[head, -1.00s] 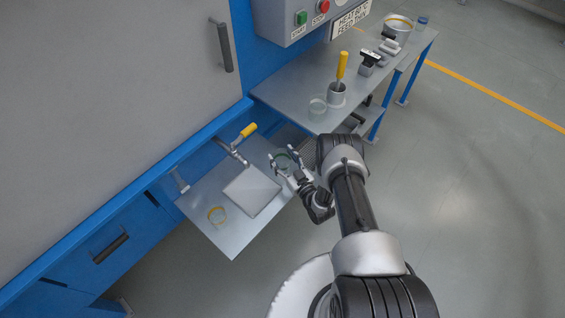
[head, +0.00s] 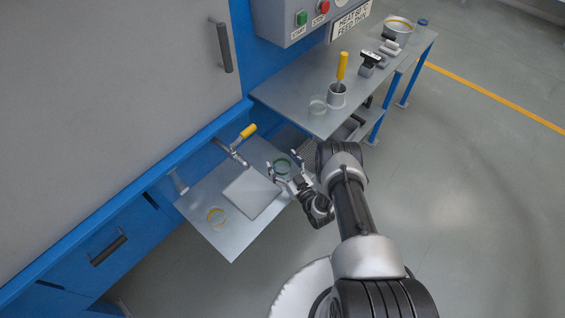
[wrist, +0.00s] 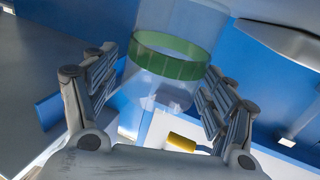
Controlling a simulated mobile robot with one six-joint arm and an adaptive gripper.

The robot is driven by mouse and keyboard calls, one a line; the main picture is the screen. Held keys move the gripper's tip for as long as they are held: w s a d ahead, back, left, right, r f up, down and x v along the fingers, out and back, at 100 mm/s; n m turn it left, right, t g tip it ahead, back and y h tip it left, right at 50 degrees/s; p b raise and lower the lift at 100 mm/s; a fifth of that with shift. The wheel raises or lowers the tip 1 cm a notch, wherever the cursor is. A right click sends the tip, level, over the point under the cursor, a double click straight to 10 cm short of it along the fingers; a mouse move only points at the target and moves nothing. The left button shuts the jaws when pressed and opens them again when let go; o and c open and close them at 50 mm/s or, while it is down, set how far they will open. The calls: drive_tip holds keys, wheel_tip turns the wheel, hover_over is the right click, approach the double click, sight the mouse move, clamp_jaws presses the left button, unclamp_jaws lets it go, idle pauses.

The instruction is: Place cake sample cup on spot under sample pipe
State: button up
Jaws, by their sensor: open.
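A clear cup with a green band (head: 282,166) stands upright on the low steel shelf (head: 225,240), to the right of a pale square plate (head: 252,193). The sample pipe (head: 236,155), with a yellow valve handle, comes out of the blue wall just left of the cup. My gripper (head: 284,162) is open, its fingertips on either side of the cup. In the wrist view the cup (wrist: 172,62) is ahead of my open gripper (wrist: 160,70), between and partly beyond the fingertips. Whether a finger touches it I cannot tell.
The floor at right is clear.

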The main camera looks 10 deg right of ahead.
sight(286, 169)
drive_tip(key=shift+r, duration=0.1)
drive_tip(key=shift+s+d, duration=0.1)
drive_tip(key=shift+s, duration=0.15)
drive_tip(key=shift+o, duration=0.6)
drive_tip(key=s+d+p, duration=0.2)
drive_tip(key=s+p, duration=0.1)
drive_tip(key=s, duration=0.4)
drive_tip(key=s+d+m+h+p, duration=0.1)
drive_tip(key=s+p, duration=0.2)
drive_tip(key=s, duration=0.5)
drive_tip(key=shift+d, duration=0.4)
drive_tip(key=b+x, duration=0.3)
drive_tip(key=x, duration=0.7)
drive_tip(key=shift+b, duration=0.3)
drive_tip(key=shift+h, duration=0.3)
drive_tip(key=shift+r+b+x, duration=0.15)
drive_tip(key=shift+b+x, duration=0.45)
drive_tip(key=shift+x, duration=1.05)
drive_tip(key=shift+r+b+x, duration=0.2)
drive_tip(key=shift+b+x, duration=0.4)
drive_tip(key=shift+x, duration=1)
drive_tip(key=shift+c, duration=0.4)
drive_tip(key=c, duration=1.2)
